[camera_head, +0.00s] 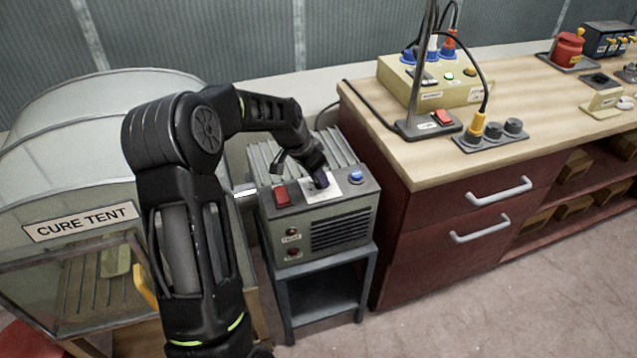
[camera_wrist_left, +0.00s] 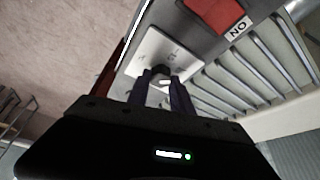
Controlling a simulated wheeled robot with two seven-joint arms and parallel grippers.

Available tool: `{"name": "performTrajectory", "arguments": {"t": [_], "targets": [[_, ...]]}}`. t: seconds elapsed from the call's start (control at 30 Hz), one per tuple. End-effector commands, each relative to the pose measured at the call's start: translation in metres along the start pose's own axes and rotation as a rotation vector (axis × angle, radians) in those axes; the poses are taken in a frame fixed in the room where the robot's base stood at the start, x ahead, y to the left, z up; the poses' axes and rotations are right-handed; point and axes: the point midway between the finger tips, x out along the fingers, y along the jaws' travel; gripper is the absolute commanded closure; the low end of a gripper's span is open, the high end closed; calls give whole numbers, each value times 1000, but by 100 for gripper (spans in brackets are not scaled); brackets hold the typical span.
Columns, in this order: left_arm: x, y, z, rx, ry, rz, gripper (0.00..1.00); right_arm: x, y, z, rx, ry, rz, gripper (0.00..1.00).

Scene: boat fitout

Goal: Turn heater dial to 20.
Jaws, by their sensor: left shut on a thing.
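The heater (camera_head: 330,225) is a grey-green box with fins on top and a grille in front, on a dark stand. A pale dial plate (camera_head: 328,193) lies on its top between a red switch and a blue button. My left gripper (camera_head: 321,181) reaches down onto this plate. In the left wrist view its fingers (camera_wrist_left: 164,86) are shut on the dark dial knob (camera_wrist_left: 160,73) at the middle of the plate (camera_wrist_left: 178,55). The fingers hide part of the knob and scale, and the numbers are too small to read. My right gripper is not in view.
The red switch (camera_head: 281,195) and blue button (camera_head: 356,176) sit close beside the plate. The cure tent (camera_head: 75,150) stands at left. A workbench (camera_head: 425,155) with a lamp and sockets stands at right. Floor in front is clear.

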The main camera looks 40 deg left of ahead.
Motion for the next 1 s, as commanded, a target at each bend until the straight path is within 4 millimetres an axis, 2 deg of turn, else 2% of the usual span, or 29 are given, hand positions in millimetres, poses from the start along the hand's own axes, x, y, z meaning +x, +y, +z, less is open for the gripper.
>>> {"name": "performTrajectory", "arguments": {"t": [0.1, 0.37, 0.87, 0.9, 1.0], "targets": [[2, -2, 1, 74, 0, 30, 100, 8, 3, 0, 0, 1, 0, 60], [1, -2, 0, 181, -1, 74, 100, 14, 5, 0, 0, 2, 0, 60], [0, -2, 0, 207, -3, 85, 100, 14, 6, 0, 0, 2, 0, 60], [0, -2, 0, 207, -3, 84, 72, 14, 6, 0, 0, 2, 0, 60], [0, -2, 0, 206, -2, 84, 64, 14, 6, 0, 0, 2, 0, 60]]}}
